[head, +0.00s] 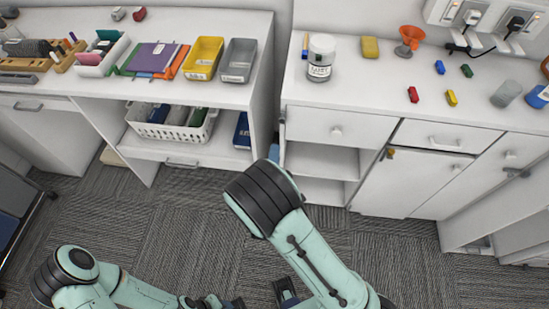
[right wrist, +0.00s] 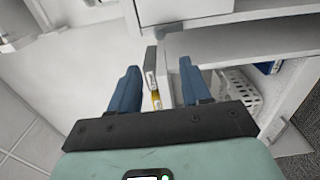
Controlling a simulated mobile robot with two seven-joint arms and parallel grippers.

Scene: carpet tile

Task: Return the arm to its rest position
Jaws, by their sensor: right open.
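My right arm, mint green with a black ribbed joint, rises large in the lower middle of the head view. A dark blue part of my right gripper (head: 285,291) shows low beside that arm, at the bottom edge. In the right wrist view my right gripper (right wrist: 162,88) has its two blue fingers wide apart, with nothing held between them. My left arm (head: 80,270) is bent at the lower left. Its far end runs to the bottom edge, where the left gripper's fingers cannot be made out clearly.
A white desk holds a yellow tray (head: 204,58) and a grey tray (head: 238,61); a white basket (head: 172,127) sits on its shelf. A white cabinet (head: 335,128) at right bears a jar (head: 321,58), an orange funnel (head: 410,38) and small blocks. Carpet (head: 180,215) lies clear before them.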

